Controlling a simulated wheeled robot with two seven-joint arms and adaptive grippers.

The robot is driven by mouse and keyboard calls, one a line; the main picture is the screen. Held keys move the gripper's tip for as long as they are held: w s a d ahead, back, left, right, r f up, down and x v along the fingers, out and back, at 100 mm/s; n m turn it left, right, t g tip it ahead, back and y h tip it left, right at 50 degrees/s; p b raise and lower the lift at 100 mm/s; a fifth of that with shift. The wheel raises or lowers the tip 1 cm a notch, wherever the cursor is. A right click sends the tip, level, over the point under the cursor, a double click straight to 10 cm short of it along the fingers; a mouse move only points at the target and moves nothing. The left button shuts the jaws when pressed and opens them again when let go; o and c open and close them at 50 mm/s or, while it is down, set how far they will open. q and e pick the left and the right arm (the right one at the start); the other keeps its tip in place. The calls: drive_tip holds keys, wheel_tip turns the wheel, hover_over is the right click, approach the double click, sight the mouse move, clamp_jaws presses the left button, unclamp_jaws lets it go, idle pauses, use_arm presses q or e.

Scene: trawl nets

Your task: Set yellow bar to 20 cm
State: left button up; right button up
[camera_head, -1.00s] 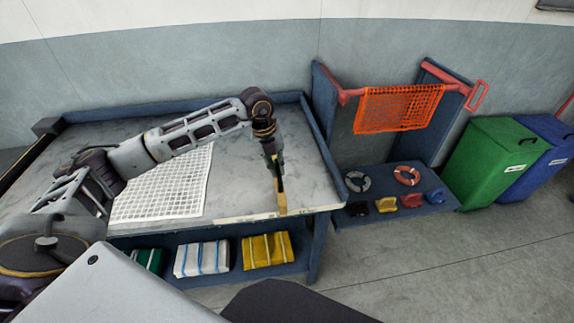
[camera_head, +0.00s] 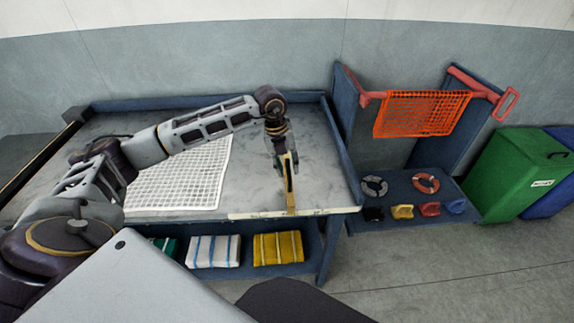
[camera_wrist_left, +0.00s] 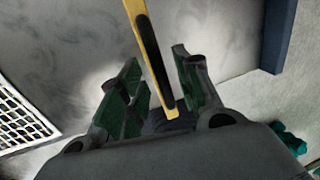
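The yellow bar (camera_head: 290,190) stands at the front edge of the worktable, over a pale marked strip (camera_head: 255,215). Any numbers on the strip are too small to read. My left gripper (camera_head: 284,157) is at the bar's upper part. In the left wrist view the yellow bar (camera_wrist_left: 148,48), with a dark inlay, runs down between the two spread fingers of my left gripper (camera_wrist_left: 160,92). Gaps show between the bar and both fingers, so the gripper looks open around it. My right gripper is not in view.
A white net (camera_head: 180,180) lies on the worktable (camera_head: 315,150), left of the bar. Folded white (camera_head: 213,251) and yellow (camera_head: 278,248) bundles sit on the shelf below. At right are a rack with an orange net (camera_head: 422,113), rings, small coloured blocks and a green bin (camera_head: 518,175).

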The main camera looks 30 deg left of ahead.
use_arm(q)
drive_tip(key=shift+r, duration=0.1)
wheel_tip(320, 180, up, 12)
drive_tip(key=s+a, duration=0.1)
drive_tip(key=a, duration=0.1)
drive_tip(key=shift+s+f, duration=0.15)
drive_tip(key=shift+f, duration=0.05)
idle(0.5)
idle(0.6)
